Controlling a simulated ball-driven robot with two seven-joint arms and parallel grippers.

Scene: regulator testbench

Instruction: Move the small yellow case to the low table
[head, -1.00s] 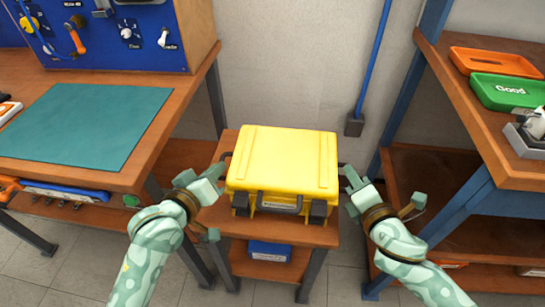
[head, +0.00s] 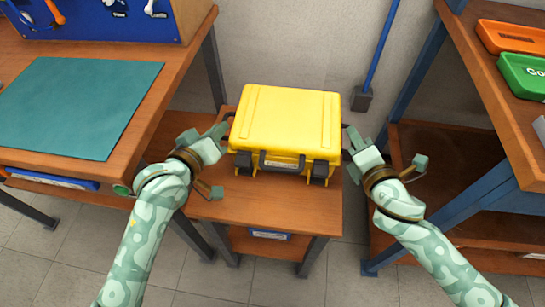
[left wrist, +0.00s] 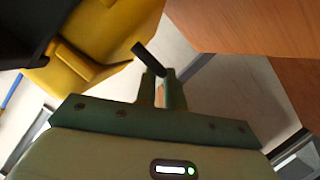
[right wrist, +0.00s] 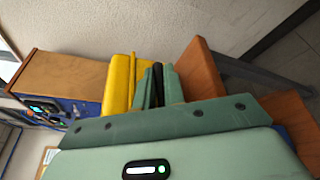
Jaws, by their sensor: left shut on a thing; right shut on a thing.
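The small yellow case (head: 285,118) is at the low wooden table (head: 262,208) in the head view, over its rear part, lid up and front handle facing me. Whether its bottom touches the tabletop I cannot tell. My left gripper (head: 221,132) is shut on the dark handle at the case's left side. The left wrist view shows this handle (left wrist: 148,58) between the fingers, with the case (left wrist: 105,45) beside it. My right gripper (head: 352,138) is shut on the right side handle. The case (right wrist: 118,85) also shows in the right wrist view.
A workbench with a teal mat (head: 75,105) stands close on the left. A shelf unit with a blue frame (head: 470,212) and orange (head: 512,40) and green (head: 525,75) trays stands on the right. A wall is behind. The low table's front part is bare.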

